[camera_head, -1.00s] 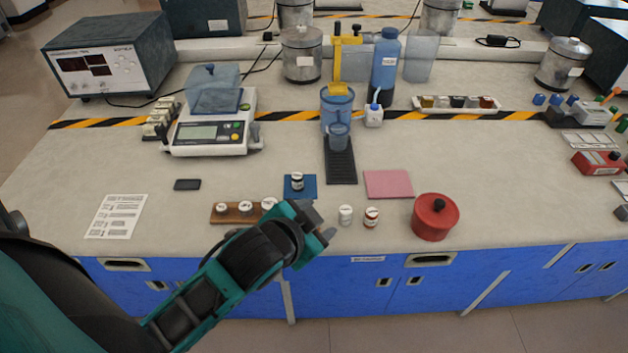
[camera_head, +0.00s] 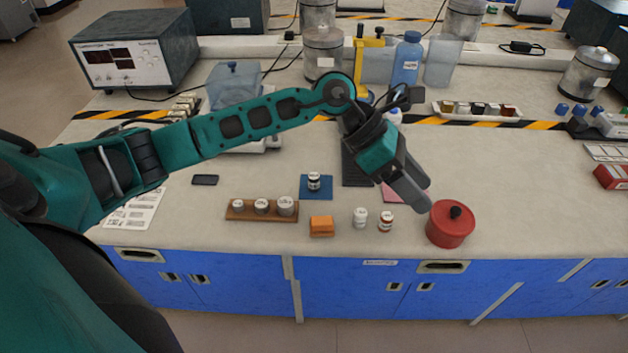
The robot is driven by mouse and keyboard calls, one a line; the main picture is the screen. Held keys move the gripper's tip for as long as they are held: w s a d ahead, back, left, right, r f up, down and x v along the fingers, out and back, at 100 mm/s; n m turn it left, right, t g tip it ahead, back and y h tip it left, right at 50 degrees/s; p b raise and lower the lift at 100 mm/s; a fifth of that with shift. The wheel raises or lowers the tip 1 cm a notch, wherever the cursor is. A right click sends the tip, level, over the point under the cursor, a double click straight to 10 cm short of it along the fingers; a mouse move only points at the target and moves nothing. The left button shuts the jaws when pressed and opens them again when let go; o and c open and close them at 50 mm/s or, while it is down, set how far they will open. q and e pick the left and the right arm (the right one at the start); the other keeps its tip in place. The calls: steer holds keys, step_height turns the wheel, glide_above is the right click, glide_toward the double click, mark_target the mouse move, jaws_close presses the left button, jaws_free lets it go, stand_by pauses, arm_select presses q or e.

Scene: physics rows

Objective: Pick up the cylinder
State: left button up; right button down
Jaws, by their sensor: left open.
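Several things here are cylinder-shaped, and I cannot tell which one the task names. A red round pot (camera_head: 450,225) with a black knob stands near the front edge of the bench. Three white-topped cylinders, the largest (camera_head: 286,206) at the right end, stand on a wooden block (camera_head: 249,216). A white bottle (camera_head: 360,217) and a brown bottle (camera_head: 386,221) stand left of the red pot. My left gripper (camera_head: 424,198) is open and empty, above the bench, just up and left of the red pot in the picture. My right gripper is not in view.
An orange block (camera_head: 321,226) lies beside the wooden block. A small bottle (camera_head: 314,181) stands on a blue mat (camera_head: 325,192). A white tray (camera_head: 477,112) stands behind.

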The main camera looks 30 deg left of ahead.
arm_select(q)
steer(key=w+a+f+m+y, duration=0.1)
steer(key=w+a+f+y, duration=0.15)
steer(key=a+y, duration=0.6)
step_height(320, 180, up, 2)
steer(key=r+y, duration=0.1)
steer(key=y, duration=0.1)
glide_above(314, 176)
steer(key=shift+g, duration=0.5)
steer(key=f, duration=0.7)
steer(key=shift+s+a+f, duration=0.1)
steer(key=shift+a+f, duration=0.1)
steer(key=shift+a, duration=0.05)
steer(key=shift+d+f+p, duration=0.15)
steer(key=shift+f, duration=1.3)
steer(key=shift+d+f+p, duration=0.1)
steer(key=shift+f+p, duration=0.05)
steer(key=shift+f, duration=1.3)
jaws_close()
